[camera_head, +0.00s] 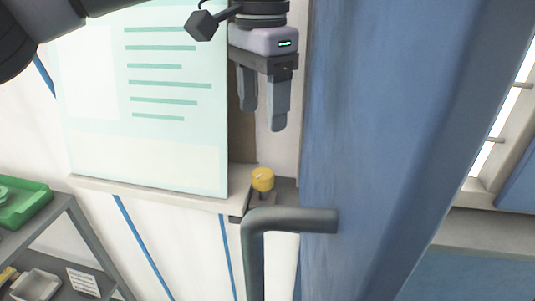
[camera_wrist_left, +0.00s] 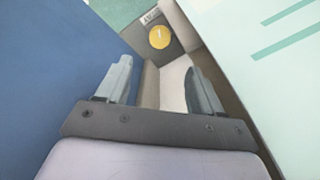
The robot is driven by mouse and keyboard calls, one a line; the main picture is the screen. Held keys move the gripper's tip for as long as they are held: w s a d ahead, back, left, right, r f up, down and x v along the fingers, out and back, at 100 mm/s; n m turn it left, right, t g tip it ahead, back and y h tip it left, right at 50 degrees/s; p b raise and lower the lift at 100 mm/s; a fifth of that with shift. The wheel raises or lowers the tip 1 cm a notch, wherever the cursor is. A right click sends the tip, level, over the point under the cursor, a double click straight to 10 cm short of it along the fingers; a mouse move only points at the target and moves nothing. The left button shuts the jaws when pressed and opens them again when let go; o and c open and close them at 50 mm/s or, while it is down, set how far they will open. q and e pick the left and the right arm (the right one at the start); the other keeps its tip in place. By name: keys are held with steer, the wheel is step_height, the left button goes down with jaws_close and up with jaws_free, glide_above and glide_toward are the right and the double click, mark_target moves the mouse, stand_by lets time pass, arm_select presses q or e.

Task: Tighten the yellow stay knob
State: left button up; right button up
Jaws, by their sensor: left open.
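The yellow stay knob (camera_head: 263,179) sits on a small grey mount at the ledge between the white panel and the blue door. It also shows in the left wrist view (camera_wrist_left: 159,37), where a pale mark is visible on its face. My left gripper (camera_head: 263,118) hangs above the knob with its fingers pointing down. It is open and empty, and there is a clear gap between the fingertips and the knob. In the left wrist view the two fingers (camera_wrist_left: 160,88) are spread, with the knob beyond them. My right gripper is not in view.
A blue door (camera_head: 375,130) stands just right of the knob, with a dark bent handle (camera_head: 290,220) in front of and below it. A pale green poster (camera_head: 150,90) is on the left. A grey shelf with a green tray (camera_head: 25,208) stands at the lower left.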

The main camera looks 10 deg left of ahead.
mark_target(262, 173)
arm_select(q)
step_height(262, 173, down, 12)
steer(key=shift+s+r, duration=0.1)
stand_by(0.4)
steer(key=shift+c, duration=0.4)
steer(key=c, duration=1)
